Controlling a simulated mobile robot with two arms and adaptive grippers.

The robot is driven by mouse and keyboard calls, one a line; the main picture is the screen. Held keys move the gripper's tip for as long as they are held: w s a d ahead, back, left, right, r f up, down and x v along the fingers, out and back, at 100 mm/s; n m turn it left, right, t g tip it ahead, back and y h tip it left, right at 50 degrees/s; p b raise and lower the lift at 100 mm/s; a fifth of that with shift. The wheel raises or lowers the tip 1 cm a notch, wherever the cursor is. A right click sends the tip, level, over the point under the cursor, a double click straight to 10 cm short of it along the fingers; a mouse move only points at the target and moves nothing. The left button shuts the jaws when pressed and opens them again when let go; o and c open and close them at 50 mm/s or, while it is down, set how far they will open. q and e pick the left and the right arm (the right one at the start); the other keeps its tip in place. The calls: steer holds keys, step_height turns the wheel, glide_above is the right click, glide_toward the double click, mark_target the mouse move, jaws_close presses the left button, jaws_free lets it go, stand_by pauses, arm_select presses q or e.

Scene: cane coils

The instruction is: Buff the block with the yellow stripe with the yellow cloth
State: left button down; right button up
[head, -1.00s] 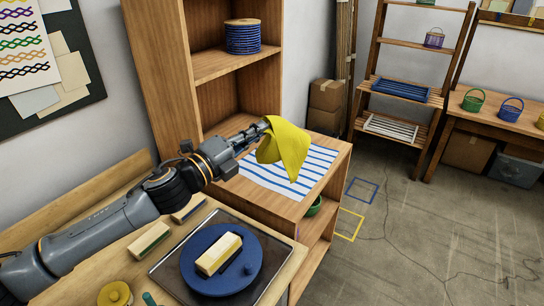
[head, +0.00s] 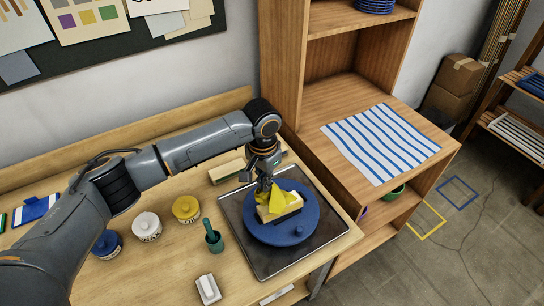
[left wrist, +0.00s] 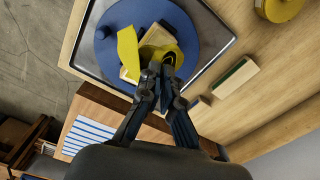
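A pale block (head: 284,214) with a dark lower edge lies on the blue round turntable (head: 262,232); I cannot clearly make out a stripe on it. The yellow cloth (head: 279,197) hangs from my left gripper (head: 264,184) and drapes over the top of the block, covering part of it. In the left wrist view, the fingers of my left gripper (left wrist: 160,70) are closed on the cloth (left wrist: 128,48), right by the block (left wrist: 163,37). My right gripper is not in view.
The turntable stands on a dark metal tray (head: 240,240) on the workbench. A shelf with a blue-striped sheet (head: 380,142) is at right.

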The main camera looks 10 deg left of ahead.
arm_select(q)
steer(key=b, duration=0.3)
glide_above(265, 211)
step_height(265, 211, down, 9)
steer(key=c, duration=2)
jaws_free()
steer(key=o, duration=1.5)
steer(key=shift+f+b, duration=0.7)
steer(key=shift+f, duration=1.3)
steer(key=shift+r, duration=0.1)
steer(key=c, duration=0.9)
